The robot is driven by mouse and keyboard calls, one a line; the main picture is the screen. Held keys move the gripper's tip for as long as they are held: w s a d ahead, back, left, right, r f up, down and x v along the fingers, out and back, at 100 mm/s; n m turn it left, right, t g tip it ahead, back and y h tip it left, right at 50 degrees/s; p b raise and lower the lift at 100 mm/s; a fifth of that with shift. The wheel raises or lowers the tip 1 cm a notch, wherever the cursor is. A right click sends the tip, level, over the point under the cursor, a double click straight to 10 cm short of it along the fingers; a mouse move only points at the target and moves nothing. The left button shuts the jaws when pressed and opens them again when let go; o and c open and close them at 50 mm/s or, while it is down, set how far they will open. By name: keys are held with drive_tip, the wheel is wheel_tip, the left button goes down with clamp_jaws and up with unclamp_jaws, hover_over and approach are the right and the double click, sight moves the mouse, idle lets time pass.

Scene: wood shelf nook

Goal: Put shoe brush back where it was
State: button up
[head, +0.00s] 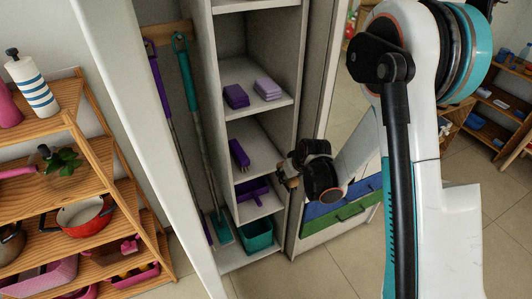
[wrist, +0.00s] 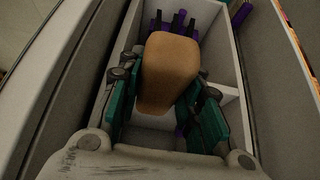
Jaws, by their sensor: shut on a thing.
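The shoe brush (wrist: 168,75) is a tan, rounded block in the wrist view. My gripper (wrist: 165,95) has its teal-padded fingers on either side of it and is shut on it. In the head view my gripper (head: 289,174) is at the right edge of the open tall cabinet (head: 300,100), about level with the shelf that bears a purple brush-like item (head: 239,154). A small brown part of the shoe brush (head: 287,180) shows at its tip. The brush's underside is hidden. I cannot tell whether it touches a shelf.
Purple folded cloths (head: 236,96) lie on the shelf above. A purple dustpan-like item (head: 251,190) and a teal bucket (head: 256,235) are below. Long-handled tools (head: 186,75) stand in the cabinet's left bay. A wooden rack (head: 75,130) stands left; blue and green drawers (head: 345,205) are right.

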drive_tip(key=w+a, duration=0.2)
drive_tip(key=w, duration=0.2)
drive_tip(key=w+a+b, duration=0.1)
drive_tip(key=w, duration=0.3)
drive_tip(key=w+a+b, duration=0.1)
drive_tip(key=w+a, duration=0.1)
drive_tip(key=w, duration=0.3)
drive_tip(key=shift+w+a, duration=0.1)
drive_tip(key=shift+a, duration=0.2)
drive_tip(key=w, duration=0.1)
drive_tip(key=w+a+b, duration=0.1)
drive_tip(key=w, duration=0.1)
drive_tip(key=shift+w+a+f, duration=0.15)
drive_tip(key=shift+a+f, duration=0.05)
drive_tip(key=shift+f+b, duration=0.45)
drive_tip(key=shift+f, duration=0.1)
drive_tip(key=shift+s+f, duration=0.1)
drive_tip(key=shift+s, duration=0.1)
drive_tip(key=o, duration=1)
drive_tip(key=shift+o, duration=0.2)
drive_tip(key=p+v, duration=0.2)
drive_tip(key=v, duration=0.5)
drive_tip(key=shift+r, duration=0.35)
